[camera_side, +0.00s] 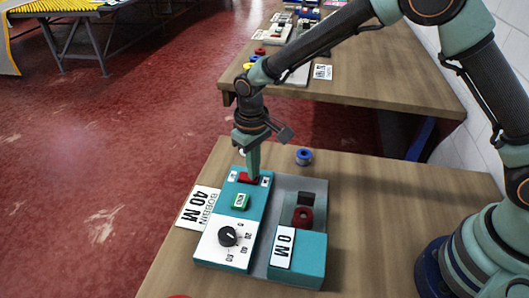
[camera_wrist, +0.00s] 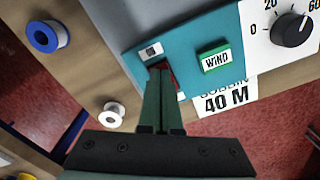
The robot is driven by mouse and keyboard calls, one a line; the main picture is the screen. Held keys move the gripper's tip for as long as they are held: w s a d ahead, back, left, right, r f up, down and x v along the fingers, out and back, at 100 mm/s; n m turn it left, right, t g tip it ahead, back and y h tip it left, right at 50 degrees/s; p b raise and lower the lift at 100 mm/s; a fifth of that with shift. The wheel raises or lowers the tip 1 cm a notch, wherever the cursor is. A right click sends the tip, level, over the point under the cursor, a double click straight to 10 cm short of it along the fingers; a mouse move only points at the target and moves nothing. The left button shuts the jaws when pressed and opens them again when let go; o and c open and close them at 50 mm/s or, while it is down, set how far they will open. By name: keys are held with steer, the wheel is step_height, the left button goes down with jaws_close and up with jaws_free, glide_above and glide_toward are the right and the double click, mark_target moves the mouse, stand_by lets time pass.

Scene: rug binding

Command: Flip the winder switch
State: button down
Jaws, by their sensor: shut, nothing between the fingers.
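The winder (camera_side: 222,218) is a teal and grey box on the wooden table, with a red switch (camera_side: 247,178) at its far end. In the wrist view the red switch (camera_wrist: 174,78) shows partly behind my fingertips. My gripper (camera_side: 252,172) points down, shut and empty, with its tips at the switch. It also shows in the wrist view (camera_wrist: 160,75). The tips look to be touching or just above the switch; I cannot tell which. The switch's position is mostly hidden.
A green WIND button (camera_side: 240,201) and a black dial (camera_side: 228,236) are on the winder. A blue spool (camera_side: 304,157) stands behind it, and a white spool (camera_wrist: 112,114) is near the switch end. A "40 M" card (camera_side: 196,207) lies left.

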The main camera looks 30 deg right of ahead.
steer(key=shift+r, duration=3.4)
steer(key=s+d+r+m+t, duration=0.15)
steer(key=s+d+r, duration=0.25)
steer(key=d+r, duration=0.65)
steer(key=s+d+r+m+t, duration=0.1)
steer(key=s+d+r+t, duration=0.2)
steer(key=s+d, duration=0.6)
steer(key=shift+s+d+r+t, duration=0.25)
steer(key=shift+s+t, duration=0.3)
steer(key=shift+s, duration=0.35)
